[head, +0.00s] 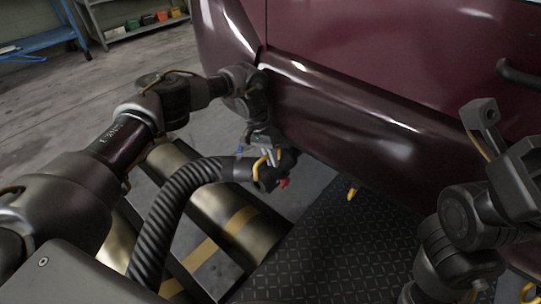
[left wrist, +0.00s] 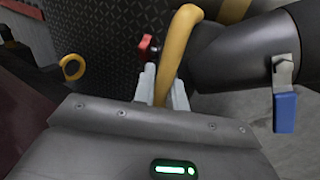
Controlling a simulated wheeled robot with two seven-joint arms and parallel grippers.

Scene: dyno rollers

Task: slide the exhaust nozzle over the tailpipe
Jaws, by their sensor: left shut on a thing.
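The exhaust nozzle (head: 243,169) is a dark tube on the end of a black ribbed hose (head: 177,203). It has a yellow handle, a red knob and a blue lever. My left gripper (head: 266,157) is shut on the yellow handle and holds the nozzle beside the car's lower edge, above the floor. In the left wrist view the fingers (left wrist: 162,88) close around the yellow handle (left wrist: 177,45), with the dark nozzle body (left wrist: 245,52) to the right. I cannot make out the tailpipe in either view. My right arm is folded at the right, its fingers not visible.
A maroon car (head: 350,105) fills the back and right. Metal rollers (head: 235,215) lie below the hose, beside a dark tread plate (head: 330,240). A small yellow piece (head: 352,191) shows under the car's edge. A blue bench (head: 45,40) and a shelf stand far left.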

